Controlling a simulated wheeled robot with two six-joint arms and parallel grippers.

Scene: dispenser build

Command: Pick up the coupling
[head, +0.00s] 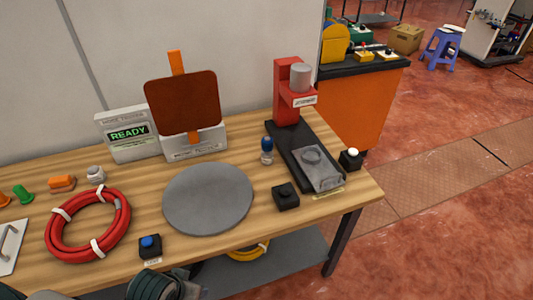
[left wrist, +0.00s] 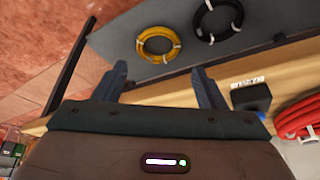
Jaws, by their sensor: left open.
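No part is labelled as the coupling. A small pale grey fitting (head: 96,175) stands at the back left of the wooden table, and an orange cylindrical piece (head: 62,183) lies to its left. A small blue-topped fitting (head: 267,150) stands left of the red press. I cannot tell for certain which of these is the coupling. In the left wrist view my left gripper (left wrist: 161,85) is open, its two fingers apart with nothing between them. It is at the table's front edge, away from these parts. My right gripper is not in view.
A red hose coil (head: 60,250), a grey round plate (head: 208,198), a blue-button box (head: 150,247) and a black box (head: 285,196) occupy the table. A red press (head: 285,100) and a READY tester (head: 128,150) stand behind. A yellow coil (left wrist: 158,45) lies on the lower shelf.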

